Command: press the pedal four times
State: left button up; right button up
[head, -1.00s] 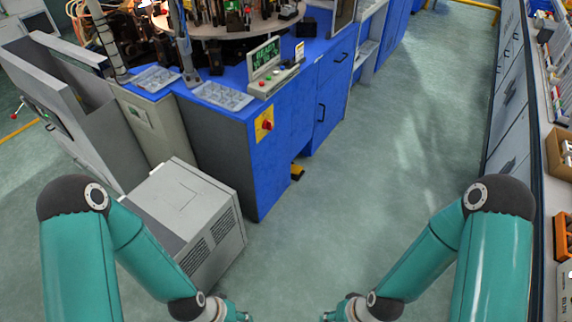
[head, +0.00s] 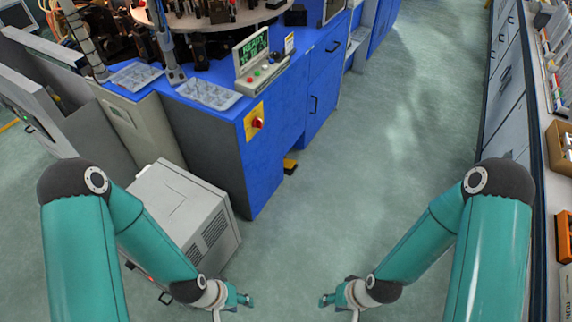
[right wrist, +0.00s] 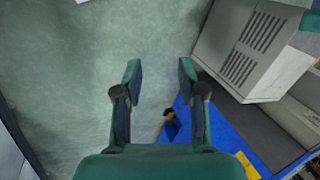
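The pedal (head: 290,166) is a small yellow and dark thing on the floor at the foot of the blue machine (head: 262,150), partly hidden by its corner. My right gripper (head: 325,301) is above the floor, well short of the pedal.
A grey vented box (head: 190,215) stands on the floor at left, near my left arm. A control panel (head: 254,62) with a green screen and a red knob (head: 257,123) are on the machine. A bench (head: 545,150) lines the right. The middle floor is clear.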

grip_shut()
dwell(1.1)
pick_arm(q)
grip_shut()
